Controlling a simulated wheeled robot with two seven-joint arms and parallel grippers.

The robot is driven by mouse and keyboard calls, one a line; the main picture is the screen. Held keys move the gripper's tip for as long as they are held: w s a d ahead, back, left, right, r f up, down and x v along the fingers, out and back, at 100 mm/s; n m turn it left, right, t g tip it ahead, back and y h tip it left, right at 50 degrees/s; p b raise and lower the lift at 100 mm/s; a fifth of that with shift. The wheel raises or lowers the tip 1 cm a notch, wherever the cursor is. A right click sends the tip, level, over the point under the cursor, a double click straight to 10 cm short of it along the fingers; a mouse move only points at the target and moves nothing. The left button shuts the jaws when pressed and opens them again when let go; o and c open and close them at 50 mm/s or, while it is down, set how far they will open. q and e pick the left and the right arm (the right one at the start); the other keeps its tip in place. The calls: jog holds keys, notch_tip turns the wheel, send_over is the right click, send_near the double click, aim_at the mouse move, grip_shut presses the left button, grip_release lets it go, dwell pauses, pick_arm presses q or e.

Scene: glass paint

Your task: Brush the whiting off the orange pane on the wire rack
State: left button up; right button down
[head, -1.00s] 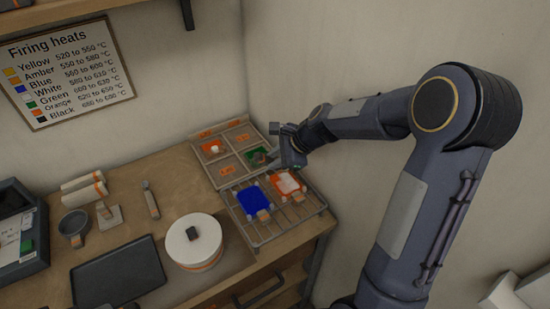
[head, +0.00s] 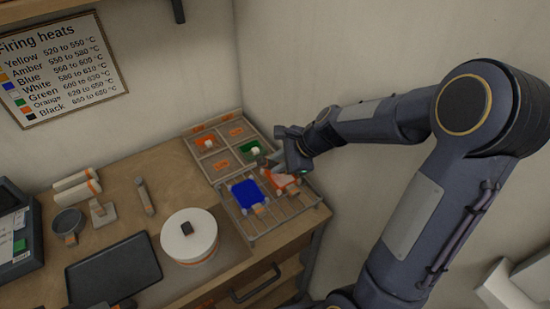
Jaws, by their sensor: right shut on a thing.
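The orange pane (head: 284,182) lies on the wire rack (head: 296,207), at its right side. White whiting covers much of its face, with orange showing at the edges. My right gripper (head: 281,168) is directly over the pane's far part and hides some of it. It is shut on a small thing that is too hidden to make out. I cannot tell whether that thing touches the pane. My left gripper is not in view.
A blue pane (head: 246,193) lies beside it on the rack. Behind is a compartment tray (head: 197,167) with orange and green patches. A white lidded round pot (head: 188,236), a dark tray (head: 112,273) and several small tools stand left. The wall is close on the right.

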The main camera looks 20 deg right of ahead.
jog(key=shift+s+d, duration=0.15)
jog(key=shift+s, duration=0.85)
jog(key=shift+w+a+r+p, duration=0.1)
jog(key=shift+w+p, duration=0.1)
jog(key=shift+w, duration=0.55)
jog(key=shift+w+a+f+p, duration=0.15)
jog(key=shift+w+p, duration=0.1)
jog(key=shift+w, duration=0.5)
jog(key=shift+w+a+r+p, duration=0.1)
jog(key=shift+w+r+p, duration=0.1)
jog(key=shift+w, duration=0.55)
jog(key=shift+w+a, duration=0.1)
jog(key=shift+w, duration=0.95)
jog(key=shift+s+d+b, duration=0.15)
jog(key=shift+s+d, duration=0.1)
jog(key=shift+s, duration=1.35)
jog(key=shift+s+d+b, duration=0.15)
jog(key=shift+s+d, duration=0.05)
jog(key=shift+s, duration=1.4)
notch_tip(320, 180, up, 2)
jog(key=shift+w+p, duration=0.1)
jog(key=shift+p, duration=0.35)
jog(key=shift+r, duration=1.35)
